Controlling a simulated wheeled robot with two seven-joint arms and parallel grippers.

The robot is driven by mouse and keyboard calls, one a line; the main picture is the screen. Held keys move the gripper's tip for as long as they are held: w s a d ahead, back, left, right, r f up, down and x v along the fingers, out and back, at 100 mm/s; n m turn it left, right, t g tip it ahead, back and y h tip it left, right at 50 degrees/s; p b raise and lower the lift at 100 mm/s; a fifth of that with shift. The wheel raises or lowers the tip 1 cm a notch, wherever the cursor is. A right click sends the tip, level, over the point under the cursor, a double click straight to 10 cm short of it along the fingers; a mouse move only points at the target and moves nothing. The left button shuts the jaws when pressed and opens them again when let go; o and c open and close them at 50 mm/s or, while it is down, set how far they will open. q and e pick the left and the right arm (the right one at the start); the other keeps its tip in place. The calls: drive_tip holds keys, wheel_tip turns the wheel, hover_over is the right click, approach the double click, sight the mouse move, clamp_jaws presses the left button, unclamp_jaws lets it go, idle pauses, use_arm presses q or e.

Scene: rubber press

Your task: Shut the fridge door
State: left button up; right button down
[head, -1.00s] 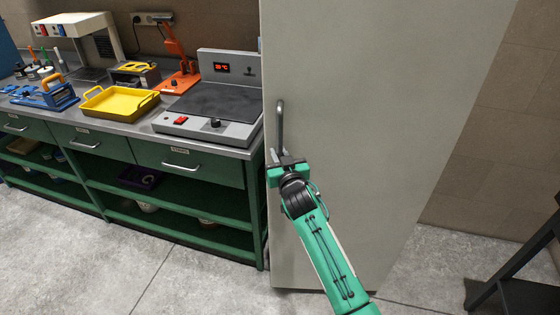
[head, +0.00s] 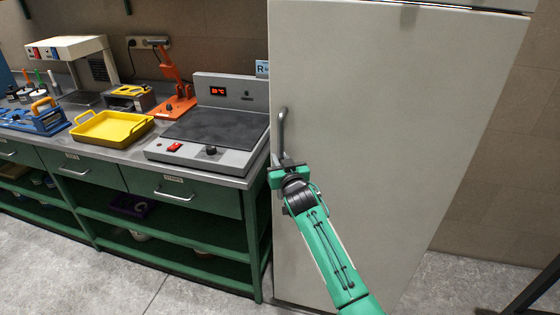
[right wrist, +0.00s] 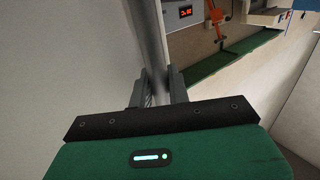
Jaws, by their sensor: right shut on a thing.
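The fridge door (head: 380,130) is a tall pale grey panel filling the right half of the head view. Its grey bar handle (head: 282,130) stands upright near the left edge. My right gripper (head: 286,166) is shut on the lower part of the handle. In the right wrist view, the fingers (right wrist: 157,88) close around the handle bar (right wrist: 157,45), with the door face (right wrist: 70,60) at left. A dark strip with bright spots runs along the door's top edge. I cannot tell how far the door stands from the fridge body. My left gripper is not in view.
A green bench (head: 200,218) stands close to the door's left edge, carrying a hot plate (head: 215,130), a yellow tray (head: 112,127) and an orange stand (head: 173,85). A dark frame (head: 540,290) is at the lower right. Grey floor (head: 440,285) shows between it and the door.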

drive_tip(key=c, duration=1.4)
unclamp_jaws()
drive_tip(key=shift+w+d+r, duration=0.2)
drive_tip(key=shift+w+r, duration=0.1)
drive_tip(key=shift+r, duration=0.05)
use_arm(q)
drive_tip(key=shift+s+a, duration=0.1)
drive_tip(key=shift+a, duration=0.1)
use_arm(e)
drive_tip(key=shift+o, duration=0.2)
drive_tip(key=shift+s+f, duration=0.1)
drive_tip(key=shift+f, duration=0.05)
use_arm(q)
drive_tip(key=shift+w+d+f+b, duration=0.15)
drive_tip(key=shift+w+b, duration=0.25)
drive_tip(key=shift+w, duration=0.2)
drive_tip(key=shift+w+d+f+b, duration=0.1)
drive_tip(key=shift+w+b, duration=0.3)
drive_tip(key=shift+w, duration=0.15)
use_arm(e)
drive_tip(key=v, duration=1.3)
drive_tip(key=shift+s, duration=0.45)
drive_tip(key=shift+a, duration=0.1)
